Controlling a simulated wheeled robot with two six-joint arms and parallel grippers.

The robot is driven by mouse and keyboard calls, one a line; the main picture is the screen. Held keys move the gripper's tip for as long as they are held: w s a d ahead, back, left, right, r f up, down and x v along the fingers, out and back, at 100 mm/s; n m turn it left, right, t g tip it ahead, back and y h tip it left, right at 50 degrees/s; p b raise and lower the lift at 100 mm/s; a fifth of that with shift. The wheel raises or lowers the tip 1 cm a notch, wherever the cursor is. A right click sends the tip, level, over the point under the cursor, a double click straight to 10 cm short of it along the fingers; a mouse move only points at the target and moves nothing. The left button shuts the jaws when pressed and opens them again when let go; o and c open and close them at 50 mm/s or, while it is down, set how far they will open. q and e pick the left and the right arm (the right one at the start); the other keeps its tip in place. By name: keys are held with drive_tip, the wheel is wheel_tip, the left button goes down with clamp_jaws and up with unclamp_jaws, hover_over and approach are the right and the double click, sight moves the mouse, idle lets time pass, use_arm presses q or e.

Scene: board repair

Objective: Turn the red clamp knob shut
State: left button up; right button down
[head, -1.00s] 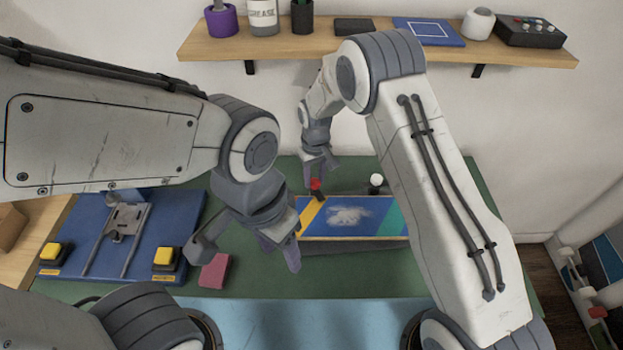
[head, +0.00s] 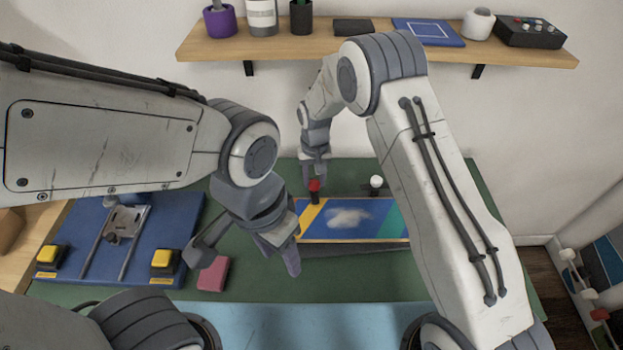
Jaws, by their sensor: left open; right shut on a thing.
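The red clamp knob (head: 314,186) stands at the back left of the board, on a dark stem. My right gripper (head: 314,180) points down from above and is shut on the red knob; its fingertips partly hide the knob's top. The board (head: 390,227) has blue, yellow and green areas and a pale smudge, and lies on a dark base. My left gripper (head: 245,257) is open and empty, left of the board, with its fingers spread wide above the green mat.
A white knob (head: 376,182) stands at the board's back edge. A pink block (head: 214,273) lies on the green mat (head: 340,282) below my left gripper. A blue fixture (head: 160,215) with two yellow buttons is at left. A wooden shelf (head: 350,56) runs along the wall.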

sight(315, 183)
drive_tip(key=shift+s+d, duration=0.1)
drive_tip(key=shift+s, duration=0.05)
drive_tip(key=shift+c, duration=2.4)
unclamp_jaws()
drive_tip(key=shift+r, duration=0.1)
wheel_tip(315, 183, up, 7)
drive_tip(key=shift+r+b, duration=0.2)
drive_tip(key=shift+b, duration=0.5)
